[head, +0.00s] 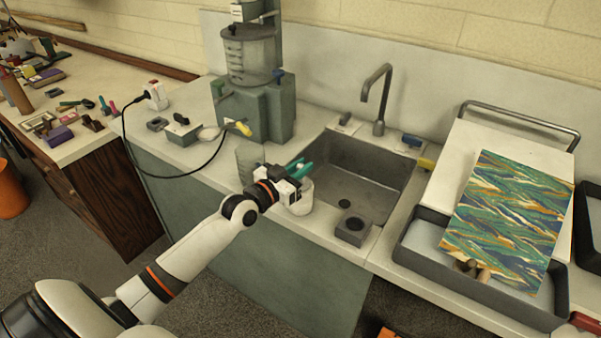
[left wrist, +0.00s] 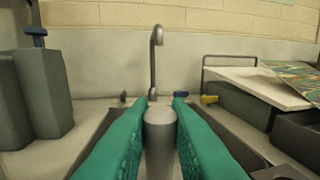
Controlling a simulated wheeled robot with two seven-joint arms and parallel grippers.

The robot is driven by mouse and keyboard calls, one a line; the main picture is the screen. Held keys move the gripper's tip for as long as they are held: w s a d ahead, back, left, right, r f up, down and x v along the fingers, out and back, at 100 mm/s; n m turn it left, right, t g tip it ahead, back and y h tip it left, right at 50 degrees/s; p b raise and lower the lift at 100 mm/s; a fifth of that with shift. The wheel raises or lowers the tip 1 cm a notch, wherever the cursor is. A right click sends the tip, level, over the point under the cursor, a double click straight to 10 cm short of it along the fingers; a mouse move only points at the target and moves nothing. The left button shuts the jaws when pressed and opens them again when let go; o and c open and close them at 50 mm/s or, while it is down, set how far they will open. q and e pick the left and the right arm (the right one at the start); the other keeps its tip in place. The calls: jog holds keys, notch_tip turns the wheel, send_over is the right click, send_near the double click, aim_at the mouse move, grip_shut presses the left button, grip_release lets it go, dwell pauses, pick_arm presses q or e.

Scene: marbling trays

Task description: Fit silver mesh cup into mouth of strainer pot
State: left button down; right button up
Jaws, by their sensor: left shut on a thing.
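My left gripper (head: 298,168) reaches over the counter at the front left corner of the sink. Its teal fingers are shut on a pale grey cylinder, which I take to be the silver mesh cup (head: 303,199). In the left wrist view the cup (left wrist: 160,130) stands upright between the fingertips (left wrist: 160,104). Its lower end is hidden there, and I cannot tell whether it touches the counter. A squat grey block with a dark round mouth, apparently the strainer pot (head: 353,233), sits on the front sink ledge, right of the cup and apart from it. My right gripper is not in view.
The sink (head: 365,180) and faucet (head: 378,100) lie behind the cup. A grey machine (head: 262,105) stands at back left. A dark tray (head: 470,290) with a marbled sheet (head: 508,220) lies at right.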

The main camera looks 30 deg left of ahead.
pick_arm(q)
jog(key=shift+f, duration=0.3)
jog(key=shift+r, duration=0.1)
jog(key=c, duration=1.3)
grip_release()
jog(key=shift+s+a+b, duration=0.35)
jog(key=shift+s+a, duration=0.05)
jog(key=shift+s, duration=1.6)
jog(key=shift+s+a+b, duration=0.3)
jog(key=shift+s+a, duration=0.05)
jog(key=shift+s, duration=1.6)
jog(key=shift+s+a+b, duration=0.35)
jog(key=shift+s+a, duration=0.05)
jog(key=shift+s, duration=1.6)
